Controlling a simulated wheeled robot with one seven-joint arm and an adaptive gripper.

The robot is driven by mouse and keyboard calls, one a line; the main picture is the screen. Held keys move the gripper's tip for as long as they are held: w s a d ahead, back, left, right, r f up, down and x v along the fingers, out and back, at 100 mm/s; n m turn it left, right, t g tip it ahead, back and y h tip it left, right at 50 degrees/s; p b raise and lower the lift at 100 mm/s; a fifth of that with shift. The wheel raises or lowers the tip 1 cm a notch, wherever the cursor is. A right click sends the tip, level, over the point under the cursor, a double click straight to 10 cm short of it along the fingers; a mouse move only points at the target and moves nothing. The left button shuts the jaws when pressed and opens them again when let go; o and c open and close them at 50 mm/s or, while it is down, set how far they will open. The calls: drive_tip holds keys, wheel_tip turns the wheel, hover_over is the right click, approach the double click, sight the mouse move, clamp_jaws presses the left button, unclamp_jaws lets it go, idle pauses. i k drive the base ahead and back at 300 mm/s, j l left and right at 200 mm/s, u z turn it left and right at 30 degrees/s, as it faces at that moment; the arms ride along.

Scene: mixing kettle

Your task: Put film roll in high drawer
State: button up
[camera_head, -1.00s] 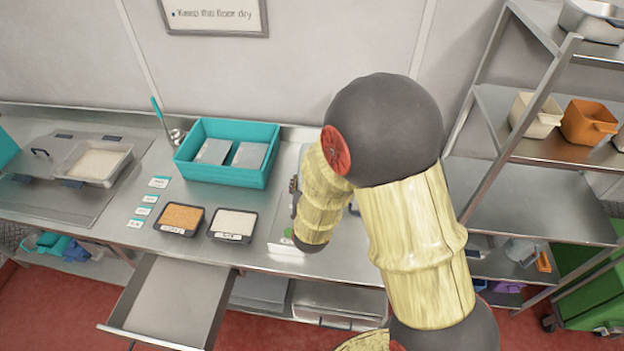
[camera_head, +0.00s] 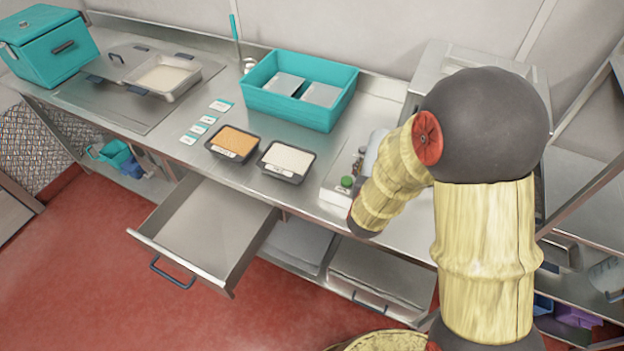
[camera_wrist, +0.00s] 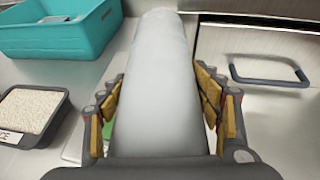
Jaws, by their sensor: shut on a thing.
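In the wrist view my gripper (camera_wrist: 160,112) is shut on the film roll (camera_wrist: 157,62), a pale grey-white cylinder that points away from the wrist between the finger pads. In the head view a part of the roll (camera_head: 374,150) shows behind my arm, above the right part of the counter; most of the gripper is hidden there. An open, empty drawer (camera_head: 208,228) sticks out below the counter's front edge, left of my arm, with a dark blue handle. Another drawer front with a dark handle (camera_wrist: 268,72) shows at the right of the wrist view, shut.
A teal bin (camera_head: 300,113) with grey trays stands on the counter. Two ingredient trays, orange-brown (camera_head: 232,143) and white (camera_head: 287,161), sit before it. A teal cooler box (camera_head: 48,48) is at far left. Below the counter are steel drawers or pans (camera_head: 385,270). Red floor in front is free.

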sight(212, 233)
drive_tip(key=j+u, duration=0.2)
drive_tip(key=j, duration=3.65)
